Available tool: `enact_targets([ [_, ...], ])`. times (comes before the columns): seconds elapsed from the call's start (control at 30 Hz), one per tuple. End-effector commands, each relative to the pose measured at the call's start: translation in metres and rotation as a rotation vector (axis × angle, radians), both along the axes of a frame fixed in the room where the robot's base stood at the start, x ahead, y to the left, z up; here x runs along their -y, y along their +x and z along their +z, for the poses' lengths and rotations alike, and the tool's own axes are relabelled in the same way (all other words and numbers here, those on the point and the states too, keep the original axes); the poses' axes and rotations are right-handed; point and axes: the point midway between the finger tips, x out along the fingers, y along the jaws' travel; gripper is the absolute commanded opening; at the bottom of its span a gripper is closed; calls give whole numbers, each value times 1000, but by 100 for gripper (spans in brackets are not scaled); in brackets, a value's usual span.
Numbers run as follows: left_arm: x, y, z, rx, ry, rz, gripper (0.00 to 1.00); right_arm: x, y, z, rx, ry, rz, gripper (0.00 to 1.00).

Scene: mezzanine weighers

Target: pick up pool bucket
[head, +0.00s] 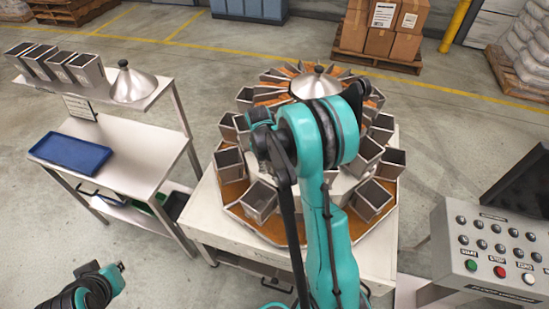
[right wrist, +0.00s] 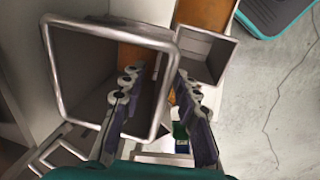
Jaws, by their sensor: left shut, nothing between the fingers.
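A grey metal pool bucket (right wrist: 78,75) with a square open mouth fills the left of the right wrist view. My right gripper (right wrist: 158,78) is open around its near right wall, one finger inside the mouth and one outside. No firm contact shows. In the head view my teal right arm reaches over the round multihead weigher (head: 235,193) and hides the right gripper. Several similar buckets ring the weigher, one at the front left (head: 260,198); I cannot tell which one is at the gripper. My left gripper (head: 118,267) is shut and empty at the lower left.
Another bucket (right wrist: 205,55) sits close beside the gripper. A side bench (head: 130,160) holds a blue tray (head: 70,152), with several buckets and a metal cone (head: 134,85) on its shelf. A control console (head: 490,250) stands at the right. Boxes (head: 385,30) stand behind.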

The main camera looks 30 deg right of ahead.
Motion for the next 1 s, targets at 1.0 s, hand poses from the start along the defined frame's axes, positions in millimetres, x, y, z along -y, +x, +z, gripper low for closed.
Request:
enact_targets([
  [1.0, 0, 0, -7, 0, 0, 0, 0, 3, 2, -31, 1, 0, 0, 31],
])
